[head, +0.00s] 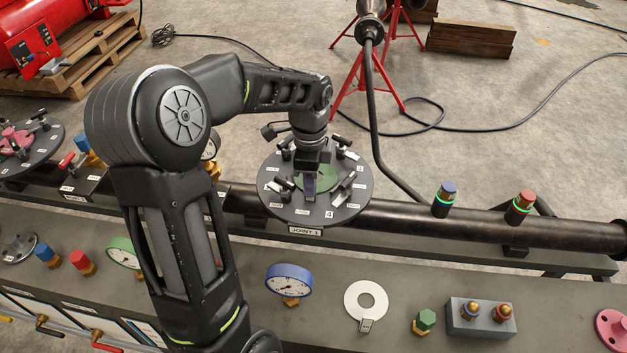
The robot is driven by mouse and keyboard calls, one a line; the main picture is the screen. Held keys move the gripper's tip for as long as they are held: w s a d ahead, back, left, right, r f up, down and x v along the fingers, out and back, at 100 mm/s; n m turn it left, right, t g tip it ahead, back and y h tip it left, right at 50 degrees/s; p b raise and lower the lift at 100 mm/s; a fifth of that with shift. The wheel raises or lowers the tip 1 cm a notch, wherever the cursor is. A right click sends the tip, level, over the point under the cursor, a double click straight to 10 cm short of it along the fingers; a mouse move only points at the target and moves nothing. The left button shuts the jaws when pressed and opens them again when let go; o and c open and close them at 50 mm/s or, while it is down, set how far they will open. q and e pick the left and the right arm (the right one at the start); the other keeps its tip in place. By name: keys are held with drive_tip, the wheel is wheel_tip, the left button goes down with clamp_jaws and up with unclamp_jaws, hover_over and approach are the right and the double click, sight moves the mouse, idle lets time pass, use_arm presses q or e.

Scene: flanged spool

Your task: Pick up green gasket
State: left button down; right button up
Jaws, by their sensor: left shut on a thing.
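My left gripper (310,190) points down over the middle of this plate. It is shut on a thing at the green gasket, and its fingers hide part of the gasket. A purple piece shows between or beside the fingers; I cannot tell what it is. I cannot tell whether the gasket is clear of the plate. My right gripper is not in view.
Several clamps with small handles ring the plate. A dark pipe (470,228) runs along behind the bench. On the bench stand a blue gauge (289,281), a white ring with a tab (366,301), a green hex fitting (425,321) and a grey block (480,319). Another round plate (45,150) is at left.

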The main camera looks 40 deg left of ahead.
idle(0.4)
use_arm(q)
wheel_tip(320, 180, up, 10)
drive_tip(key=shift+f+b, duration=0.15)
drive_tip(key=shift+b, duration=0.3)
drive_tip(key=shift+r, duration=0.2)
idle(0.3)
